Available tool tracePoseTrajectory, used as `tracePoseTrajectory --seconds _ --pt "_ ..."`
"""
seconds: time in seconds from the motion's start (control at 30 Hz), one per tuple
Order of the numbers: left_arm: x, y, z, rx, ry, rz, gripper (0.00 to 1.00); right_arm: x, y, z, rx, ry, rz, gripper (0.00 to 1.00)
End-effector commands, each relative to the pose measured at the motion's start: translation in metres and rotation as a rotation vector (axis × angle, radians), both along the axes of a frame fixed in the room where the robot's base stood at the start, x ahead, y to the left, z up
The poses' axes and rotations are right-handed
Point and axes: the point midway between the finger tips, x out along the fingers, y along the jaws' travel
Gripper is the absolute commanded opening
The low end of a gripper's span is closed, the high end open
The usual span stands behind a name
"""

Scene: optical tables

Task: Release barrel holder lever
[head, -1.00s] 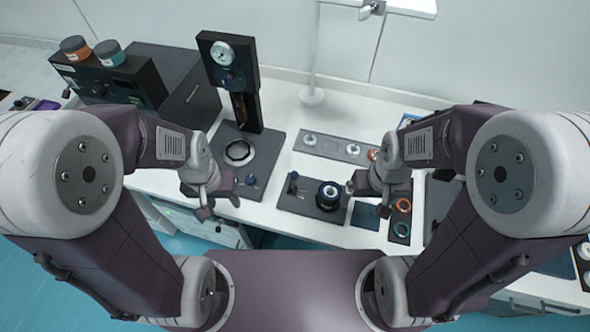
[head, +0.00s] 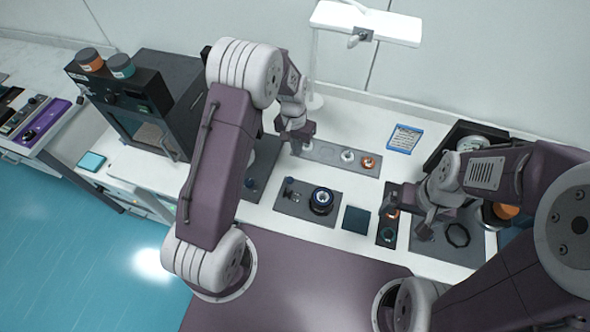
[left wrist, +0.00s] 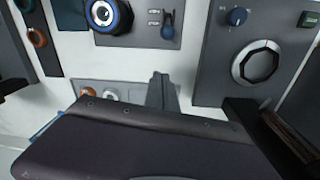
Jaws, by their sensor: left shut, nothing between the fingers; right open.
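The barrel holder is a dark plate (head: 300,208) on the white bench with a black, blue-rimmed round holder (head: 321,200). Its small lever (head: 290,184) stands at the plate's left. In the left wrist view the round holder (left wrist: 103,14) is at the top, and the blue-knobbed lever (left wrist: 168,24) stands beside two small printed labels. My left gripper (head: 296,147) is shut and empty, above the bench behind the lever and apart from it. It also shows in the left wrist view (left wrist: 161,88). My right gripper (head: 425,228) is open, right of the holder, with nothing visible in it.
A grey strip (head: 340,158) with round parts lies behind the holder. A dark teal pad (head: 356,219) and a narrow tray (head: 386,232) are to its right. A plate with an octagonal ring (left wrist: 257,62) is nearby. A black box (head: 150,105) stands back left.

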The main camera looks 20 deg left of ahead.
Motion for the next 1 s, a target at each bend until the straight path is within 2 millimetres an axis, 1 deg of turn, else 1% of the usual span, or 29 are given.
tracePoseTrajectory --seconds 0.13,0.23,0.6,0.63,0.67,0.73,0.83,1.0 --pt "0.000 0.000 -0.005 -0.001 0.002 0.000 0.00 0.000 0.000 0.002 0.000 0.000 0.000 0.91" --pt "-0.001 -0.001 -0.018 0.000 0.005 0.001 0.00 0.000 0.000 0.006 0.000 0.000 0.000 0.91" --pt "-0.001 -0.006 -0.097 0.001 0.004 0.001 0.00 0.000 0.000 0.027 0.000 0.000 0.000 0.91" --pt "-0.003 -0.006 -0.097 0.000 0.002 0.001 0.00 0.000 0.000 0.031 0.000 0.000 0.000 0.91" --pt "-0.009 -0.004 -0.090 0.000 0.003 0.002 0.00 0.000 0.000 0.039 0.000 0.000 0.000 0.91" --pt "-0.020 -0.002 -0.087 0.000 0.002 0.002 0.00 0.000 0.000 0.045 0.000 0.000 0.000 0.91" --pt "-0.030 0.001 -0.086 -0.001 0.001 0.001 0.00 0.000 0.000 0.049 0.000 0.000 0.000 0.91" --pt "-0.037 0.002 -0.086 0.000 -0.001 0.000 0.00 0.000 0.000 0.051 0.000 0.000 0.000 0.91"
